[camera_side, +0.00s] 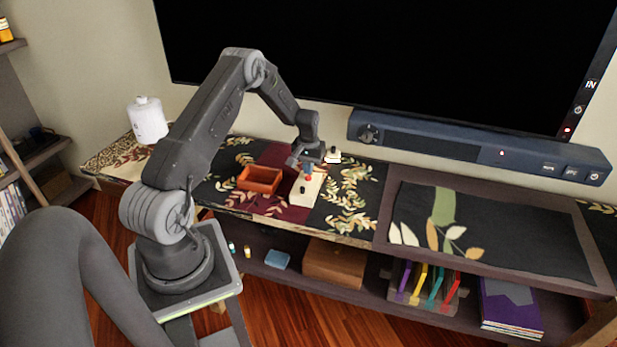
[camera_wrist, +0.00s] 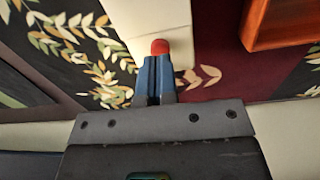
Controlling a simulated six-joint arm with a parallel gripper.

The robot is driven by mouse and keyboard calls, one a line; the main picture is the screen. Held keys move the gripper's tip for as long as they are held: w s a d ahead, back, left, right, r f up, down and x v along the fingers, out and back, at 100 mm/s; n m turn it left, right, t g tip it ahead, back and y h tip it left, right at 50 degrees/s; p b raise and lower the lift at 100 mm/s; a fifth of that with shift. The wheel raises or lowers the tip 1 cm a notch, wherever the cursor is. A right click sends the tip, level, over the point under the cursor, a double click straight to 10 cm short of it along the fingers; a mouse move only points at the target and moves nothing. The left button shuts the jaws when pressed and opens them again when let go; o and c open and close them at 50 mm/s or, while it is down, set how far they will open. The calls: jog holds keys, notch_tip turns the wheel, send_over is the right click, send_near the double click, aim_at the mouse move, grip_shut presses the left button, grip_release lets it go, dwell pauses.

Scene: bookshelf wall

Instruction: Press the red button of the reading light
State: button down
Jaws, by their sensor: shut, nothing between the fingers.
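The red button (camera_wrist: 160,46) sits on a white block-shaped base (camera_wrist: 145,18), which I take to be the reading light's. In the side view the button (camera_side: 308,178) shows just below my gripper (camera_side: 309,168), and the white base (camera_side: 302,195) lies on the patterned runner. My gripper's blue fingers (camera_wrist: 154,62) are together with nothing between them. Their tips point at the button and cover its near edge in the wrist view. I cannot tell whether they touch it or hover just over it.
An orange-brown open tray (camera_side: 259,180) stands left of the white base; its edge shows in the wrist view (camera_wrist: 262,25). A small white object (camera_side: 332,156) stands behind the gripper. A blue soundbar (camera_side: 470,145) and a large dark screen are at the back. A white canister (camera_side: 147,121) stands left.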

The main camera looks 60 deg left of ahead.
notch_tip(320, 180, up, 7)
dwell(0.8)
jog(key=s+d+r+m+t+y, duration=0.1)
jog(key=s+d+r+m+t, duration=0.2)
jog(key=d+r, duration=1.75)
jog(key=s+d+r+m+t, duration=0.1)
jog(key=s+d+r+m, duration=0.1)
jog(key=s+d, duration=0.5)
jog(key=s+d+r+m+t+h, duration=0.1)
jog(key=s+d+r+m, duration=0.2)
jog(key=s+d, duration=0.5)
jog(key=s+m, duration=0.1)
jog(key=s, duration=0.3)
jog(key=shift+r+t, duration=0.3)
